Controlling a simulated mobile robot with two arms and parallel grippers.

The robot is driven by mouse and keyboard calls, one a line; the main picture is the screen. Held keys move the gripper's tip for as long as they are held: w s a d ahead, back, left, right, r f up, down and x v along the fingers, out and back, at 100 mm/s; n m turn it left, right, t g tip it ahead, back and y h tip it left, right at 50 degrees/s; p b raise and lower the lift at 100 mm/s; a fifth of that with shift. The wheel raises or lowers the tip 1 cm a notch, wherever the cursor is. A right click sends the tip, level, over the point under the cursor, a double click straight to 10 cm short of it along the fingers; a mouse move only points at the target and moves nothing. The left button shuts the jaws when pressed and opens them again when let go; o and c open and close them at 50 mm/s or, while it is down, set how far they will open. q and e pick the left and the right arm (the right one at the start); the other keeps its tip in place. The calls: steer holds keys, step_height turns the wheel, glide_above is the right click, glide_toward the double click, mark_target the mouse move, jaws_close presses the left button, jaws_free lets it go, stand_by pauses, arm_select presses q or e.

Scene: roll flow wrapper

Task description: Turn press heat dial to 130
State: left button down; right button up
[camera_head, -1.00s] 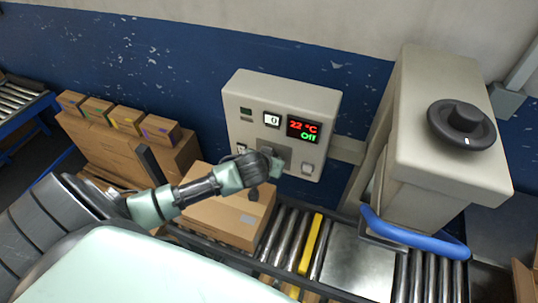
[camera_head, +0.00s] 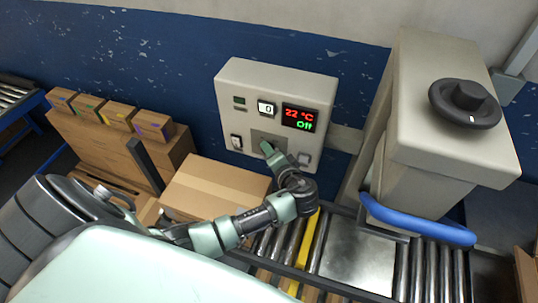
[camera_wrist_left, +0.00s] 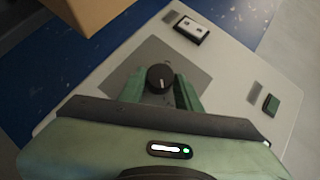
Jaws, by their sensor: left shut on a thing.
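The control box (camera_head: 232,80) on the wall has a display (camera_head: 299,117) reading 22 °C in red and "Off" in green. In the left wrist view a small round black dial (camera_wrist_left: 160,78) with a white pointer line sits on a grey plate. My left gripper (camera_head: 270,152) reaches up to the lower middle of the box and hides the dial in the head view. In the left wrist view its two green fingers (camera_wrist_left: 162,90) stand on either side of the dial, shut on it. My right gripper is not in view.
A white counter (camera_head: 266,108) showing 0 and a rocker switch (camera_head: 236,142) are on the box. A machine with a large black knob (camera_head: 465,100) and blue bar (camera_head: 415,222) stands right. A cardboard box (camera_head: 215,190) lies below left, beside the roller conveyor (camera_head: 410,275).

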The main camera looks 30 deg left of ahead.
arm_select(q)
steer(key=shift+f+m+t+y+b, duration=0.25)
steer(key=shift+m+t+y+b, duration=0.15)
steer(key=shift+m+y+b, duration=0.8)
steer(key=shift+f+m+t+y+b, duration=0.3)
steer(key=shift+m+y+b, duration=0.5)
steer(key=shift+b, duration=0.85)
steer(key=shift+f+m+t+y+b, duration=0.15)
steer(key=shift+m+t+y+b, duration=0.35)
steer(key=shift+m+y+b, duration=0.7)
steer(key=c, duration=1)
jaws_free()
steer(key=shift+h, duration=0.3)
steer(key=b+v, duration=0.3)
steer(key=v, duration=0.4)
steer(key=shift+s+d, duration=0.25)
steer(key=shift+d, duration=0.1)
steer(key=shift+f, duration=0.1)
